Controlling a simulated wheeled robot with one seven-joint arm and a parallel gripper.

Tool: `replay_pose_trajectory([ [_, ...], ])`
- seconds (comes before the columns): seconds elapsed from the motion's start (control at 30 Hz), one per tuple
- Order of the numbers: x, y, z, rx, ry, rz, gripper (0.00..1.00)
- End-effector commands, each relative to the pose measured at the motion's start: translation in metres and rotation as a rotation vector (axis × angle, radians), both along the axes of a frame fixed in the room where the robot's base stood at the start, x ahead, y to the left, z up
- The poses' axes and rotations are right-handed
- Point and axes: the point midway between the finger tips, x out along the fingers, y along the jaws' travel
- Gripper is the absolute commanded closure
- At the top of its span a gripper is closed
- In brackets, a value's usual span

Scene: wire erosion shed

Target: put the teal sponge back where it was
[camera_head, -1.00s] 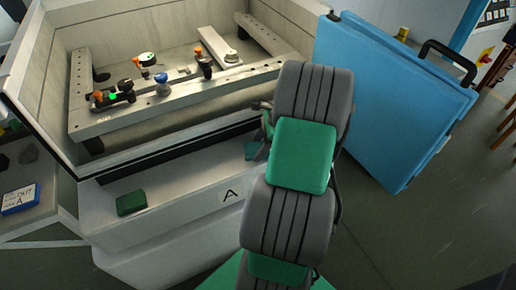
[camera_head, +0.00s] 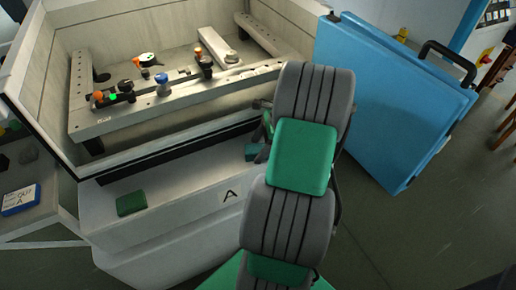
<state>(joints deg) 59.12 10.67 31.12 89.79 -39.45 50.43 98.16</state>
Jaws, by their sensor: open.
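A small teal block, which looks like the teal sponge (camera_head: 251,152), lies on the pale ledge at the front of the machine tank, just left of my arm. My gripper (camera_head: 262,153) is partly hidden behind my arm's links. Its dark finger shows right beside the sponge's right side, and the jaws are open. I cannot tell whether the finger touches the sponge. A darker green block (camera_head: 131,203) lies on the same ledge farther left.
The open tank (camera_head: 180,150) behind holds a rail with several small knobs and fittings. A letter A marks the ledge (camera_head: 180,200). A blue panel with a black handle (camera_head: 390,100) stands at the right. A side table with a labelled blue box (camera_head: 20,201) is at left.

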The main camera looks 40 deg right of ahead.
Motion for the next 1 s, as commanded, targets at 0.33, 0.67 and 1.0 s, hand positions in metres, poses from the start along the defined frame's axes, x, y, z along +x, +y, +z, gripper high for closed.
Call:
replay_pose_trajectory([
  [0.33,-0.023,-0.029,0.080,-0.003,0.000,-0.003,0.26],
  [0.67,-0.030,-0.036,0.106,-0.005,-0.002,0.012,0.26],
  [1.0,0.022,0.145,0.148,-0.365,-0.173,0.918,0.26],
])
